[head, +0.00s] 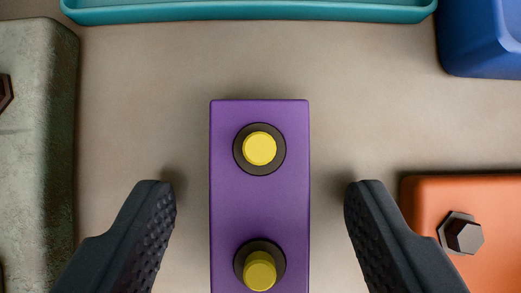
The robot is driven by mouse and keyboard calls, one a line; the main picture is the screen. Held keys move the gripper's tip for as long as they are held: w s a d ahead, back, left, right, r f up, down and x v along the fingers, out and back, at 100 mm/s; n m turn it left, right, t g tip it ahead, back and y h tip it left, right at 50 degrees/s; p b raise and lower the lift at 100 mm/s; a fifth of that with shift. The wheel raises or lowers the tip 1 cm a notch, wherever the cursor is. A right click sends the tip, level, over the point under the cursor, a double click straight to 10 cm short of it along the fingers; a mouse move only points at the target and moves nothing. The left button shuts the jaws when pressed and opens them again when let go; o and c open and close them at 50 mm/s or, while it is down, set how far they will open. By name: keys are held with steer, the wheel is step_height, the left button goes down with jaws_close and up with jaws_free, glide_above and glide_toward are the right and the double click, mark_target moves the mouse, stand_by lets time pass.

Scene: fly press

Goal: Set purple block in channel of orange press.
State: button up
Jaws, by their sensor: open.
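The purple block (260,200) lies on the table in the middle of the head view. Two yellow pegs with dark collars stand on its top. Its lower end is cut off by the picture edge. My gripper (260,212) is open, with one dark ribbed finger on each side of the block and a clear gap between each finger and the block. An orange part with a dark hex bolt (480,240) shows at the lower right, beside the right finger; it may be part of the orange press. No channel shows in this view.
A teal tray (250,13) runs along the top edge. A blue container (480,40) stands at the top right. A grey-green mottled body (38,150) with dark bolts lines the left side. The table (150,90) around the block's upper end is bare.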

steer(key=c, duration=1.2)
steer(key=shift+r, duration=0.15)
